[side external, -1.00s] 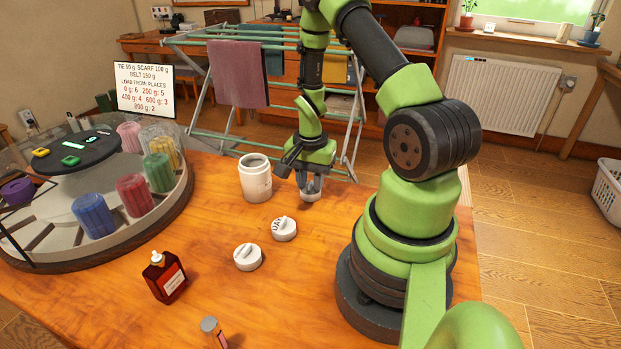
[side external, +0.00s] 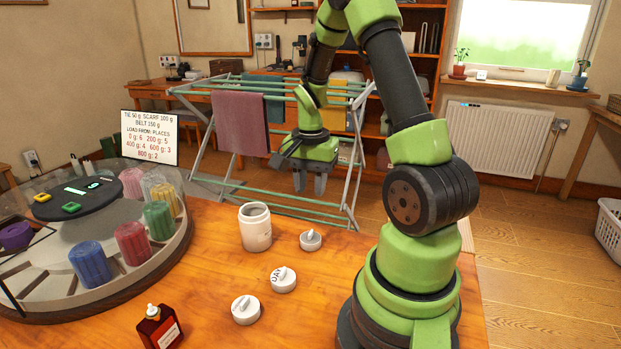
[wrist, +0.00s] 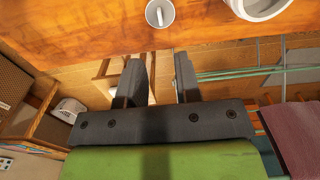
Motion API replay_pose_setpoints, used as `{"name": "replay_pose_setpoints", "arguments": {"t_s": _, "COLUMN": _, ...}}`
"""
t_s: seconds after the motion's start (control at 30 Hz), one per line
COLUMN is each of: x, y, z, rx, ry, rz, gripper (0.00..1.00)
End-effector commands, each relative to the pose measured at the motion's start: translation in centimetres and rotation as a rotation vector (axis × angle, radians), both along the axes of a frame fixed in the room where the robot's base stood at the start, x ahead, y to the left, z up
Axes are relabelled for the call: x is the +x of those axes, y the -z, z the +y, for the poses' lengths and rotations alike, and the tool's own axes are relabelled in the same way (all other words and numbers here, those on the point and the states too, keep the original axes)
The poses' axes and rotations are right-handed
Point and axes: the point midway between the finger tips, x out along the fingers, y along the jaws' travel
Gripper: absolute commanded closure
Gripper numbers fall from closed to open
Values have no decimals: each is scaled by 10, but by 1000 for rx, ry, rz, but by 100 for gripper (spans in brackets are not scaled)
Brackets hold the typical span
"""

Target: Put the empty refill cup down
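A small grey cup with a white bar-like handle (side external: 311,241), which looks like the refill cup, stands on the wooden table (side external: 360,250) right of the white jar (side external: 255,228). Whether it is empty I cannot tell. My gripper (side external: 310,184) hangs above and behind the cup, clear of it, with its fingers apart and nothing between them. In the wrist view the cup (wrist: 160,13) is at the top edge, beyond my open fingers (wrist: 158,78), and the jar (wrist: 262,8) is partly cut off.
A dark red bottle (side external: 160,328) stands at the front. A carousel (side external: 110,290) with coloured containers is on the left. A drying rack (side external: 225,150) stands behind the table.

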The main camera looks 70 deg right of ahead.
Motion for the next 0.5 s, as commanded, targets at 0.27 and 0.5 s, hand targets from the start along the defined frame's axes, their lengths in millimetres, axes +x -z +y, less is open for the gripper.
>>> {"name": "replay_pose_setpoints", "arguments": {"t_s": 0.27, "x": 12, "y": -43, "z": 22, "rx": -39, "ry": -123, "rz": -64, "gripper": 69}}
{"name": "replay_pose_setpoints", "arguments": {"t_s": 0.5, "x": 14, "y": -124, "z": 111, "rx": -135, "ry": -555, "rz": -287, "gripper": 69}}
